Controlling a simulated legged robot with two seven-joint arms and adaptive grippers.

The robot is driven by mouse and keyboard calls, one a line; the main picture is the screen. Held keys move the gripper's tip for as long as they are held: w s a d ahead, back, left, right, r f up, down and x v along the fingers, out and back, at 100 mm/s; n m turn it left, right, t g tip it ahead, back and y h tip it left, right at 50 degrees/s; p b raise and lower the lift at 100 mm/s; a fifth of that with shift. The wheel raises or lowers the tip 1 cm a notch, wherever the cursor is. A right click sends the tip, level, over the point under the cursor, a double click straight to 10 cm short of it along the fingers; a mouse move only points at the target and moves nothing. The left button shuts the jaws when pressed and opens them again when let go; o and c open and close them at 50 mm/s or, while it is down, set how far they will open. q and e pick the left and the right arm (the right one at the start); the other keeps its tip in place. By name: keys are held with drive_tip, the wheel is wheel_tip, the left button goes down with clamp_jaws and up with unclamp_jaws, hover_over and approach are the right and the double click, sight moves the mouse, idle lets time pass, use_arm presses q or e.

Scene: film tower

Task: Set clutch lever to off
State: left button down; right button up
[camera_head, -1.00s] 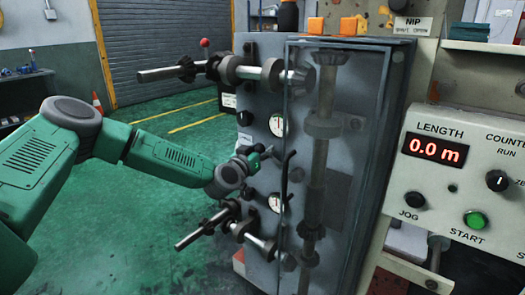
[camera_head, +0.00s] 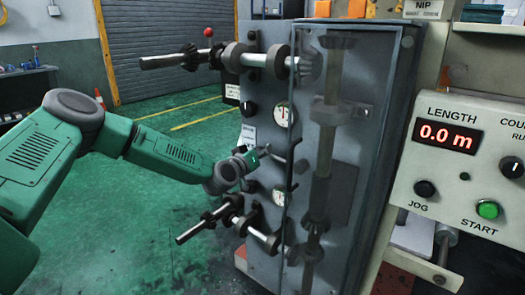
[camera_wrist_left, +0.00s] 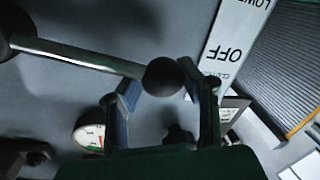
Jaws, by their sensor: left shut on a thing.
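The clutch lever shows in the left wrist view as a metal rod (camera_wrist_left: 85,57) ending in a dark ball knob (camera_wrist_left: 162,77). The knob sits between the two fingers of my left gripper (camera_wrist_left: 165,88), which is shut on it. In the head view my left gripper (camera_head: 252,158) is at the front of the grey machine panel, between the upper and lower gauges; the lever is small and partly hidden there. A white label (camera_wrist_left: 236,40) with "OFF" printed upside down in the wrist view lies beside the right finger. My right gripper is not in view.
Metal shafts with gears stick out above (camera_head: 170,60) and below (camera_head: 195,230) my gripper. A clear-fronted cabinet (camera_head: 345,190) stands just right of it. A control box (camera_head: 465,165) reading 0.0 m is further right. The green floor at left is open.

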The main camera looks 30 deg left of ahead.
use_arm(q)
drive_tip(key=shift+s+d+f+n+h+b, duration=0.15)
drive_tip(key=shift+f+n+h+b, duration=0.25)
drive_tip(key=shift+f+n+b, duration=0.75)
drive_tip(key=shift+f+m+p, duration=0.35)
drive_tip(key=shift+f+p, duration=0.05)
drive_tip(key=shift+d+r, duration=0.1)
drive_tip(key=c, duration=1.2)
unclamp_jaws()
drive_tip(key=shift+o, duration=1.2)
drive_tip(key=shift+r, duration=0.15)
drive_tip(key=shift+d+r, duration=0.1)
drive_tip(key=shift+r, duration=0.05)
